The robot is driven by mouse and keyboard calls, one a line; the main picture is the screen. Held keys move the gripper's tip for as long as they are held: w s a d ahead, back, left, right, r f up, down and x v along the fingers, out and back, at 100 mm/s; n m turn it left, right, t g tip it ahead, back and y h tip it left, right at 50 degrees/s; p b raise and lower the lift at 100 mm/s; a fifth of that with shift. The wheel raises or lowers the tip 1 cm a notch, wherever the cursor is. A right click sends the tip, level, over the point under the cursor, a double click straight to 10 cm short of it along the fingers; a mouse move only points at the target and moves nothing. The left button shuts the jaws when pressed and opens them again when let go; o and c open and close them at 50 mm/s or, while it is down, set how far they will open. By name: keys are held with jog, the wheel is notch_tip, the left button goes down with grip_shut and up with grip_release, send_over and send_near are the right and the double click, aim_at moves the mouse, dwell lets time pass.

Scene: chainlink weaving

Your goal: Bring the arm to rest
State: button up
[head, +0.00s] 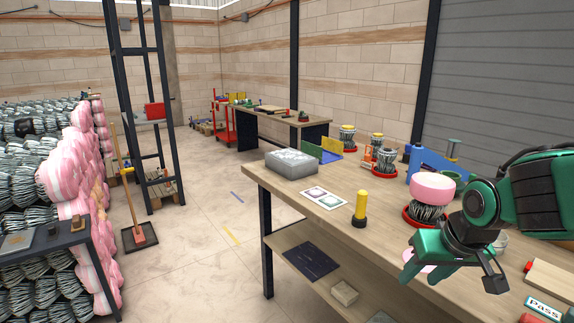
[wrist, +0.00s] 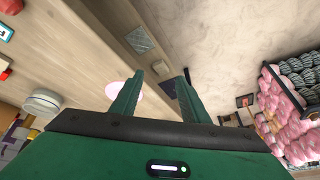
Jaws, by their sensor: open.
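My gripper (head: 449,273) is green and hangs over the near right part of the wooden workbench (head: 300,195) in the head view. Its two fingers stand apart with nothing between them. In the wrist view the fingers (wrist: 156,82) also show spread and empty, with the bench edge and floor beyond. My arm reaches in from the right side of the head view, bent at the wrist. Part of the bench behind the arm is hidden.
Close to my gripper are a red dish holding a wire bundle with a pink top (head: 432,190) and a pink disc (head: 416,259). The floor (head: 190,240) left of the bench is mostly clear.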

jog(key=s+d+m+g, duration=0.2)
jog(key=s+d, duration=0.4)
jog(key=s, duration=0.3)
jog(key=s+d+f+m+g, duration=0.1)
jog(key=s+d+m+g, duration=0.2)
jog(key=s+d, duration=0.3)
jog(key=s, duration=0.3)
jog(key=shift+s+d+m, duration=0.35)
jog(key=shift+d+m, duration=0.05)
jog(key=shift+w+f, duration=0.1)
jog(key=shift+w, duration=0.05)
jog(key=shift+w+f+h, duration=0.2)
jog(key=shift+w+h, duration=0.1)
jog(key=shift+w, duration=0.2)
